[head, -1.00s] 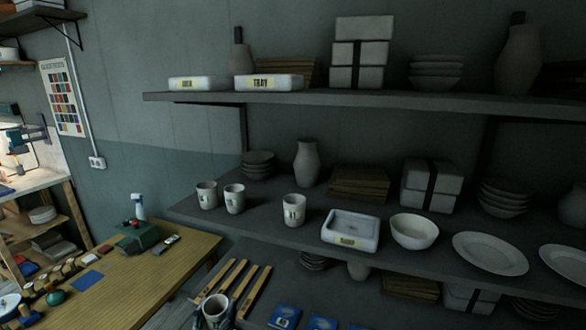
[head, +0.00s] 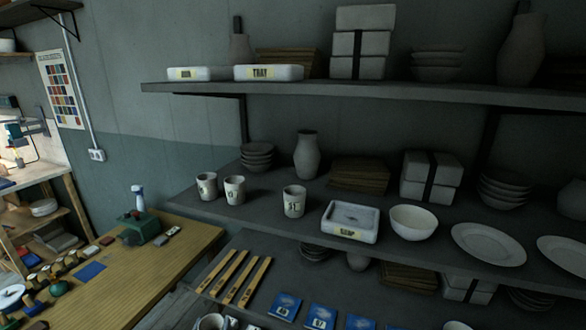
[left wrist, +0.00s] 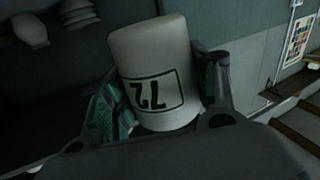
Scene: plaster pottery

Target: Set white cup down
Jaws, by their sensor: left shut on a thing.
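A white cup (head: 210,322) is at the bottom edge of the head view, mostly cut off. In the left wrist view the white cup (left wrist: 153,62) shows large, with a dark framed marking that reads upside down. My left gripper (left wrist: 162,100) is shut on it, one finger on each side. In the head view my left gripper (head: 222,324) shows only as a small part beside the cup, in front of the lower shelf. What is under the cup is hidden. My right gripper is not in view.
Three similar cups (head: 294,202) stand on the middle shelf (head: 265,212), left of a labelled tray (head: 350,221) and a bowl (head: 413,221). Wooden strips (head: 236,278) and blue packets (head: 285,306) lie on the lower shelf. A pale rounded thing (head: 457,325) is cut off at the bottom edge.

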